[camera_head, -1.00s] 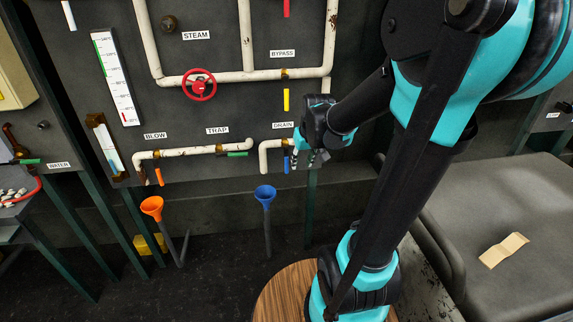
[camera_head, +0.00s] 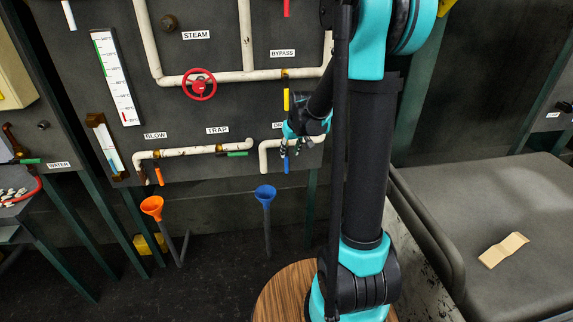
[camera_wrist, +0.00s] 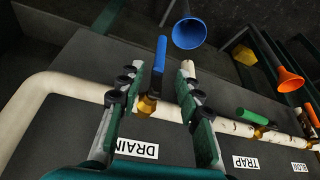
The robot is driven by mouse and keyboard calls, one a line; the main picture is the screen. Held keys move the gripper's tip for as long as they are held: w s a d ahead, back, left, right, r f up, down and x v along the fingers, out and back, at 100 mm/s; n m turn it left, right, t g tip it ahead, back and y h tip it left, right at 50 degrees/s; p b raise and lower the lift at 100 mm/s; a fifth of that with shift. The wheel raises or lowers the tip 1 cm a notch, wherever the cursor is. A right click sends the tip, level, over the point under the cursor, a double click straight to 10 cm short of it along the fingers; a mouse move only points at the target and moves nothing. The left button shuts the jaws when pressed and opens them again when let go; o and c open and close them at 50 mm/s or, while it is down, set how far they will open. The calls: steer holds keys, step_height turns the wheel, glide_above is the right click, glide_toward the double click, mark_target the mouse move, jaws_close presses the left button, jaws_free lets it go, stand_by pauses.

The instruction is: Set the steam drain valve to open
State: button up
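The drain valve has a blue lever handle (camera_head: 287,164) that hangs straight down, across its horizontal white pipe. In the wrist view the blue handle (camera_wrist: 159,56) stands out from a brass valve body (camera_wrist: 147,104) and points toward the blue funnel. My gripper (camera_head: 291,148) is in front of the drain valve. In the wrist view my gripper (camera_wrist: 157,100) is open, with one finger on each side of the valve and a gap to the handle on both sides. The DRAIN label (camera_wrist: 136,149) reads clearly there; in the head view my gripper partly covers it.
The trap valve's green handle (camera_head: 237,154) lies along its pipe, to the left. An orange handle (camera_head: 160,177) hangs at BLOW, a yellow one (camera_head: 286,99) at BYPASS. A red handwheel (camera_head: 199,84) is above. Blue (camera_head: 265,193) and orange (camera_head: 152,206) funnels stand below.

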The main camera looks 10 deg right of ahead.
mark_target(287, 160)
steer(key=x, duration=0.9)
steer(key=shift+w+f, duration=0.1)
steer(key=shift+w, duration=0.05)
jaws_close()
